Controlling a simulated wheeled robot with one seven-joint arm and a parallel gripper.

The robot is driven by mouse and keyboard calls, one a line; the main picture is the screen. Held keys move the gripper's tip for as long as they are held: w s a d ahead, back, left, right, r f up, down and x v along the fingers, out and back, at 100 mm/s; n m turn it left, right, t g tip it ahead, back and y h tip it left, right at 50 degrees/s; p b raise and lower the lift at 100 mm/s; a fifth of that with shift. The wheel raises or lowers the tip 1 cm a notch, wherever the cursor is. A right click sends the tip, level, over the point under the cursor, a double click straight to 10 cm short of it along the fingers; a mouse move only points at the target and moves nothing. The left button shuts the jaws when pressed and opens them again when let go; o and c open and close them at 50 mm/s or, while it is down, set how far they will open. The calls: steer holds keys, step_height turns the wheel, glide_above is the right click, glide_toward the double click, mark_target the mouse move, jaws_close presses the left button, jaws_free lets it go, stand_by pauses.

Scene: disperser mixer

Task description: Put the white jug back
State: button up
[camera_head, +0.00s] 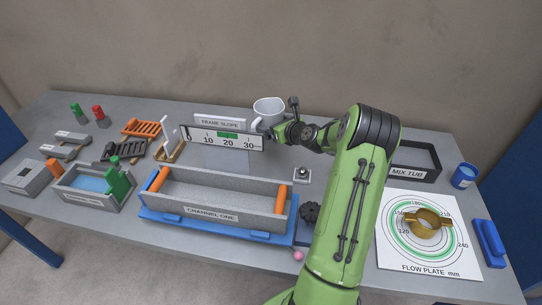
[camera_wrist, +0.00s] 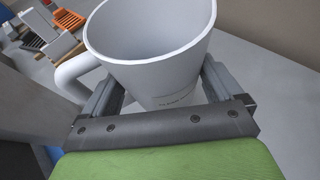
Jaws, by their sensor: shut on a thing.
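The white jug (camera_head: 268,108) is at the back middle of the table, partly behind the scale sign. In the wrist view the white jug (camera_wrist: 150,45) is large, with its open mouth towards the top and its handle on the left. My gripper (camera_head: 272,130) reaches it from the front right. In the wrist view my gripper (camera_wrist: 160,92) has one finger on each side of the jug's body and is shut on it. The jug looks upright in the head view. Its base is hidden there, so I cannot tell whether it touches the table.
The scale sign (camera_head: 222,139) and frame slope label (camera_head: 220,123) stand close by the jug. The channel one trough (camera_head: 215,192) lies in front. The mix tub (camera_head: 408,173) and flow plate (camera_head: 425,264) are at right. Bare table lies at back left of the jug.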

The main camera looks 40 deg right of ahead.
step_height(320, 180, down, 8)
steer(key=shift+f+b, duration=0.15)
steer(key=shift+b, duration=0.65)
steer(key=o, duration=1.1)
steer(key=shift+c, duration=0.2)
steer(key=shift+r, duration=0.25)
steer(key=p+v, duration=0.1)
steer(key=v, duration=1.1)
steer(key=shift+f, duration=0.1)
